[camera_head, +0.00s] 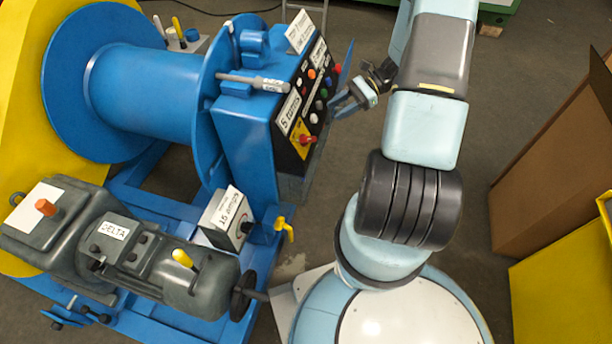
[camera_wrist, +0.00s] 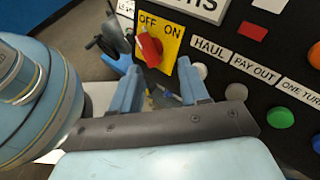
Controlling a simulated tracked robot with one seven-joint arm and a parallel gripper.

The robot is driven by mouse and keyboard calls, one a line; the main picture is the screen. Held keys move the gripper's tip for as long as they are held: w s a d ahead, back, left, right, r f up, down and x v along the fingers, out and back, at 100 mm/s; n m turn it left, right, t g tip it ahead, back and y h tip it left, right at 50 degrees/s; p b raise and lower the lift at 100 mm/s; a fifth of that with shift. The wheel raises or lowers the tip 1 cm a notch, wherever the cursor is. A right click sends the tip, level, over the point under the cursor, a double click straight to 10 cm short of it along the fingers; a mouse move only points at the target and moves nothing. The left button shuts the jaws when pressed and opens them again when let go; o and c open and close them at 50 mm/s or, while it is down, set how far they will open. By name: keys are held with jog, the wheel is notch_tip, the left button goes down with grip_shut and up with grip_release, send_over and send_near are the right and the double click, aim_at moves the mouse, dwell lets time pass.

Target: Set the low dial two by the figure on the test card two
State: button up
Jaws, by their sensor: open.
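A low grey box (camera_head: 219,233) with a round dial (camera_head: 243,228) on its face sits on the blue frame. A white card reading "15 amps" (camera_head: 228,208) stands on this box. A card reading "5" and what seems to be "knots" (camera_head: 289,110) is on the black control panel, and another card (camera_head: 299,31) stands on top. I cannot tell which card is test card two. My gripper (camera_head: 343,103) is open and empty, to the right of the panel. In the wrist view my gripper (camera_wrist: 158,68) faces a red rotary switch (camera_wrist: 149,50) on a yellow OFF/ON plate.
The panel carries several coloured buttons, among them a green one (camera_wrist: 280,117), under HAUL, PAY OUT and ONE TURN labels. A grey motor (camera_head: 150,250) and handwheel (camera_head: 243,295) lie lower left. A yellow tap handle (camera_head: 284,229) stands beside the dial box. A brown carton (camera_head: 550,160) stands right.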

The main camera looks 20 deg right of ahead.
jog(key=s+f+m+t+y, duration=0.1)
jog(key=s+f+m+t, duration=0.3)
jog(key=f, duration=0.6)
jog(key=s+f+m+t, duration=0.1)
jog(key=f+m+t, duration=0.2)
jog(key=f+m, duration=0.5)
jog(key=s+f+m+t+y, duration=0.1)
jog(key=s+f+m+t, duration=0.25)
jog(key=f, duration=0.85)
jog(key=shift+n+t, duration=0.35)
jog(key=x, duration=1.3)
jog(key=shift+w+a+f, duration=0.15)
jog(key=shift+w+a, duration=0.05)
jog(key=shift+w, duration=0.1)
jog(key=shift+c, duration=0.4)
grip_shut()
